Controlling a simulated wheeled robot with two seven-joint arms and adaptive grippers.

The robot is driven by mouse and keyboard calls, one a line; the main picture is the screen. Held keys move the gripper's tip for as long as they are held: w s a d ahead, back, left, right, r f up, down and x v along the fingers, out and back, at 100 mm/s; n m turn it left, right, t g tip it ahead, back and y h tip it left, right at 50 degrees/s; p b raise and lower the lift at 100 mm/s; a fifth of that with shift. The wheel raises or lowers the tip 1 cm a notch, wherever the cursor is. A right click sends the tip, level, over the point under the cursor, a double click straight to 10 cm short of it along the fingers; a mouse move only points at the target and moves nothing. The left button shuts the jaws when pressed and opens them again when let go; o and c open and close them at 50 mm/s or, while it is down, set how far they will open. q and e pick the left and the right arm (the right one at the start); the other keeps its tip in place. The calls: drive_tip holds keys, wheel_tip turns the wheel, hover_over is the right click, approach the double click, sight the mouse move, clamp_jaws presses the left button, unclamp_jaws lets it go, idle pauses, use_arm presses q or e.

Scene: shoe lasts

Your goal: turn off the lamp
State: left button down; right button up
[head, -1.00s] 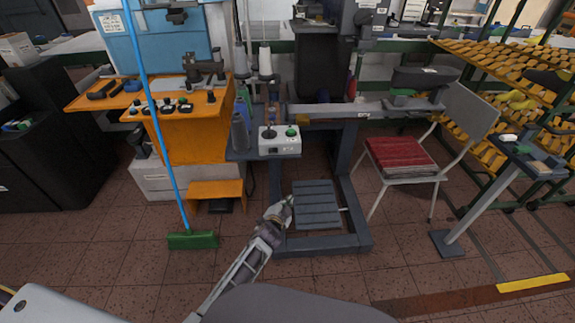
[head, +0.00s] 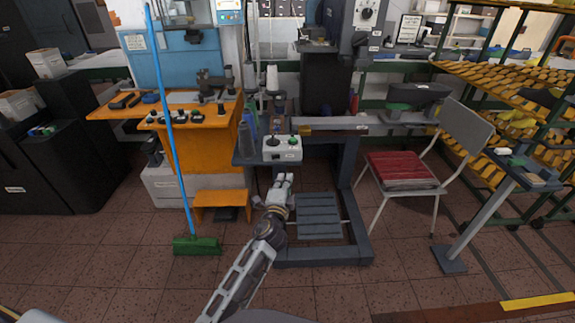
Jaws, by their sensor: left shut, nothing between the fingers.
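No lamp can be clearly made out in the head view. A light grey control box (head: 282,155) with a dark knob and a green button (head: 292,141) sits at the front of the grey machine frame in the middle. My left gripper (head: 285,178) is just below the box in the picture, pointing up and away from me. Its fingers are shut with nothing between them. I cannot tell how far in depth it is from the box. My right gripper is not in view.
An orange workbench (head: 190,140) stands to the left, with a blue-handled green broom (head: 197,245) before it. A chair with a red seat (head: 400,168) and a grey stand (head: 470,220) are on the right. The tiled floor in front is mostly clear.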

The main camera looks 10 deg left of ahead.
sight(288, 157)
use_arm(q)
drive_tip(key=shift+a+f+m+y, duration=0.1)
drive_tip(key=shift+a+m+y, duration=0.25)
drive_tip(key=shift+m, duration=0.45)
drive_tip(key=shift+w, duration=0.25)
drive_tip(key=shift+w+a, duration=0.2)
drive_tip(key=shift+w, duration=1.7)
drive_tip(key=shift+w+a, duration=0.2)
drive_tip(key=shift+w, duration=1.65)
drive_tip(key=shift+w+a, duration=0.1)
drive_tip(key=shift+w, duration=0.95)
